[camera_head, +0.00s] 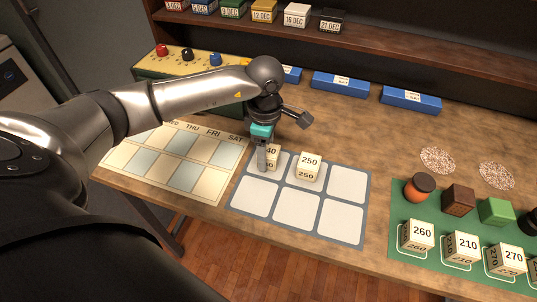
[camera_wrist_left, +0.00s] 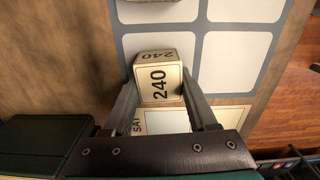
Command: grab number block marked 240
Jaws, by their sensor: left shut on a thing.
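The number block marked 240 (camera_wrist_left: 158,84) is a cream cube with black digits. In the left wrist view it sits between the two fingers of my left gripper (camera_wrist_left: 160,98), which is shut on it. In the head view the block (camera_head: 273,153) is partly hidden behind the gripper (camera_head: 264,158), at the top left cell of the grey-framed grid mat (camera_head: 298,222). I cannot tell whether it touches the mat. The block marked 250 (camera_head: 309,167) stands just right of it, in the top middle cell. My right gripper is not in view.
Blocks 260 (camera_head: 417,235), 210 (camera_head: 461,247) and 270 (camera_head: 506,261) stand on a green mat (camera_head: 400,197) at the right. A calendar board (camera_head: 199,187) lies left of the grid. Blue boxes (camera_head: 340,83) stand behind. The grid's lower cells are empty.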

